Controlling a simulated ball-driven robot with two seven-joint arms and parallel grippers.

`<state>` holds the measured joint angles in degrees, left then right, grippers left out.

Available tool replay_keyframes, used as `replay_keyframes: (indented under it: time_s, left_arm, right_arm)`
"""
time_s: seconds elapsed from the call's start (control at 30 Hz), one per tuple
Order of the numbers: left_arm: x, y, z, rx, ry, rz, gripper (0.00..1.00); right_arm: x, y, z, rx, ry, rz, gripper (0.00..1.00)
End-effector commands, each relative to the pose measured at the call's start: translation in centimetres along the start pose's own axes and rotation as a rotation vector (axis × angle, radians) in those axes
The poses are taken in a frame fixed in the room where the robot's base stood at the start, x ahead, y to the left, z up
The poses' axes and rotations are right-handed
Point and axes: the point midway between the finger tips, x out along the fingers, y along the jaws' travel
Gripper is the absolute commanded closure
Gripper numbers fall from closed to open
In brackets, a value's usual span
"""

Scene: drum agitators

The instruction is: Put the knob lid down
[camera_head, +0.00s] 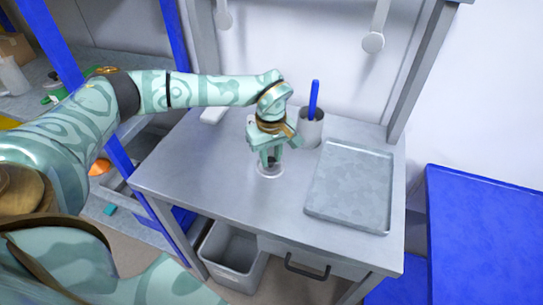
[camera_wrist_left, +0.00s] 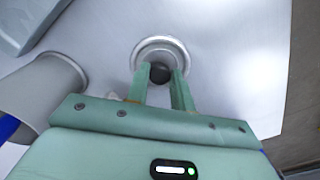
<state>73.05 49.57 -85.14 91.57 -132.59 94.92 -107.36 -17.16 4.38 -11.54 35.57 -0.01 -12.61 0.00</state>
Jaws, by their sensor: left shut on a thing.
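The knob lid (camera_head: 270,170) is a round, pale lid with a dark knob, at the middle of the grey metal table in the head view. It also shows in the left wrist view (camera_wrist_left: 160,44), with its light rim around the knob. My left gripper (camera_head: 271,160) comes down from above and is shut on the dark knob, one finger on each side of it. The lid is at or very close to the table surface; I cannot tell if it touches. My right gripper is not in view.
A grey metal tray (camera_head: 350,212) lies on the table to the right. A grey cup (camera_head: 310,132) with a blue-handled tool (camera_head: 314,98) stands behind the gripper. The table's (camera_head: 190,170) left and front are clear. A grey bin (camera_head: 232,255) stands below.

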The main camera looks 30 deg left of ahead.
Motion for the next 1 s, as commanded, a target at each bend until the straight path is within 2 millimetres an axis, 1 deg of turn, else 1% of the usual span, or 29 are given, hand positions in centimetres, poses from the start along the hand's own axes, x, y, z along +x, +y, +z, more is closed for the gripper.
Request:
replay_keyframes:
  time_s: [0.33,0.37,0.4,0.43,0.67,0.77,0.87,1.0]
  left_arm:
    - [0.3,0.1,0.0,0.000,0.001,0.001,0.98]
    - [0.3,0.1,0.0,0.000,0.001,0.002,0.68]
    - [0.3,0.1,0.0,0.000,0.001,0.002,0.57]
    - [0.3,0.1,0.0,0.000,0.001,0.002,0.55]
    - [0.2,0.1,0.0,0.000,0.001,0.002,0.55]
    - [-0.2,0.1,0.0,0.000,0.002,0.004,0.55]
    - [-1.8,0.1,-0.1,-0.001,0.003,0.006,0.55]
    - [-5.2,0.1,-0.1,0.000,0.005,0.007,0.55]
  right_arm:
    - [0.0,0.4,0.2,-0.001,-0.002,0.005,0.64]
    - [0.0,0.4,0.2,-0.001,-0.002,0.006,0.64]
    - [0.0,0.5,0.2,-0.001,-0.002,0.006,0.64]
    - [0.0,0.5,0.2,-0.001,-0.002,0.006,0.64]
    - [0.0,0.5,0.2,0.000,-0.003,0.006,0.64]
    - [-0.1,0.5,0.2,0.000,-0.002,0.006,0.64]
    - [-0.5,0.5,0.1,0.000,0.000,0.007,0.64]
    - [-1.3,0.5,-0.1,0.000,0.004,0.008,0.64]
